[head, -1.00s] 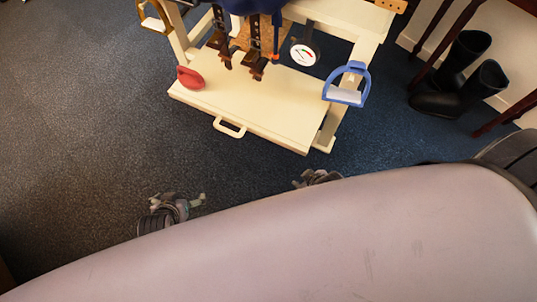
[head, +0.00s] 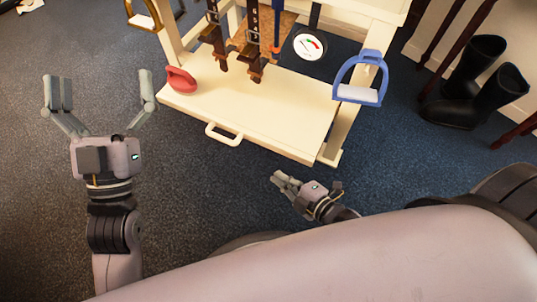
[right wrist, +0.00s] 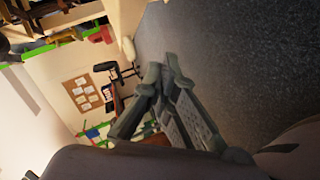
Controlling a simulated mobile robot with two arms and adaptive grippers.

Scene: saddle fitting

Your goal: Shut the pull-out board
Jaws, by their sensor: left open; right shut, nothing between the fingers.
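The cream pull-out board (head: 285,118) sticks out from the front of the cream stand in the head view. Its front edge carries a loop handle (head: 224,134). My left gripper (head: 99,90) is open and empty over the floor, to the left of the board and apart from it. My right gripper (head: 278,177) is shut and empty, below the board's front edge in the picture and apart from it. Its shut fingers also show in the right wrist view (right wrist: 160,85), with no part of the board clearly visible there.
A red object (head: 181,80) sits at the board's left edge. A blue stirrup (head: 362,80) hangs at the right, and brown straps (head: 254,45) hang above the board. A dial gauge (head: 310,44) is behind. Black boots (head: 475,85) stand at right. The floor in front is clear.

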